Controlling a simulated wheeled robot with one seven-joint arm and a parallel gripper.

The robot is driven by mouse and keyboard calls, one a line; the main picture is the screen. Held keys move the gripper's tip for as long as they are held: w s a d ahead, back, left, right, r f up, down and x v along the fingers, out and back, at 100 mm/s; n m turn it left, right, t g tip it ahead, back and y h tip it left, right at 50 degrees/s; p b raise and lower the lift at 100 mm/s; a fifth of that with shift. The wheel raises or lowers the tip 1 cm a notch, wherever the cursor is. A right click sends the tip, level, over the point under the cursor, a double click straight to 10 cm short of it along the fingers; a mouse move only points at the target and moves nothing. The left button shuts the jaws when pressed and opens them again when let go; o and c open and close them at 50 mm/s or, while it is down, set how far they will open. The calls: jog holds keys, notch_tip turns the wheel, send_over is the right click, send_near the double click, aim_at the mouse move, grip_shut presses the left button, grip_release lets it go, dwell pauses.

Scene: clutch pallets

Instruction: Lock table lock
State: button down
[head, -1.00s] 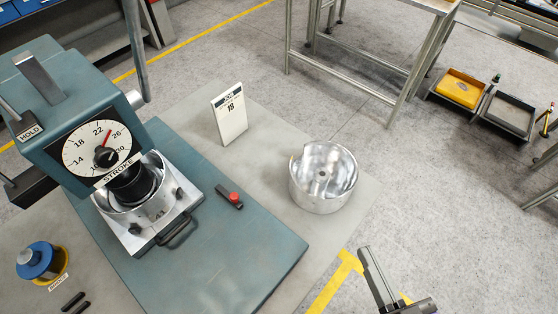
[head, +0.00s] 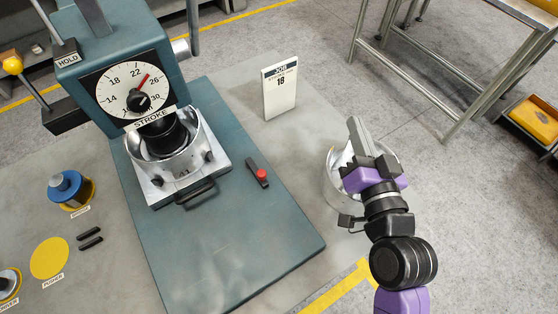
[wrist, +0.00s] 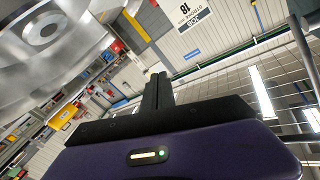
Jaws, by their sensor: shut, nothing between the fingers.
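A short dark lever with a red button (head: 260,173) lies on the teal base plate (head: 240,245) in the head view; it may be the table lock, but I see no label on it. To its left is the press's silver table (head: 160,188) with a dark handle (head: 195,193), carrying a metal ring-shaped part (head: 187,163) under the black ram. My gripper (head: 355,125) is shut and empty, to the right of the lever and apart from it, in front of the metal drum in the head view. Its closed fingers also show in the wrist view (wrist: 158,92).
The open metal drum (head: 335,185) stands on the grey bench, partly hidden by my arm. The STROKE dial (head: 130,90) is on the press. A blue-topped plug (head: 68,187) sits at left. The teal plate's front is clear.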

jog(key=w+a+r+n+g+y+b, duration=0.1)
jog(key=w+a+r+n+g+y, duration=0.15)
jog(key=w+a+y, duration=0.2)
jog(key=w+a+r+n+g+y+b, duration=0.1)
jog(key=w+a+r+n+g+y, duration=0.1)
jog(key=w+a+n+g+y, duration=0.25)
jog(key=s+d+f+n+g+h+b, duration=0.1)
jog(key=s+d+f+n+g+h, duration=0.1)
jog(key=s+n+g, duration=0.4)
jog(key=s+f+g+h, duration=0.1)
jog(key=s+g+h, duration=0.1)
jog(key=g, duration=0.3)
jog(key=shift+s+f+h, duration=0.3)
jog(key=shift+f, duration=0.1)
send_near(256, 169)
notch_tip(256, 169, down, 2)
jog(key=w+d, duration=0.2)
jog(key=shift+s+a+f+p, duration=0.15)
jog(key=shift+s+a+f, duration=0.1)
jog(key=shift+s+a, duration=0.3)
jog(key=shift+s+a+f+p, duration=0.15)
jog(key=shift+s+a+f, duration=0.15)
jog(key=shift+s+a, duration=0.3)
jog(key=shift+s+a+f, duration=0.1)
jog(key=shift+s+a, duration=0.3)
jog(key=shift+a, duration=0.05)
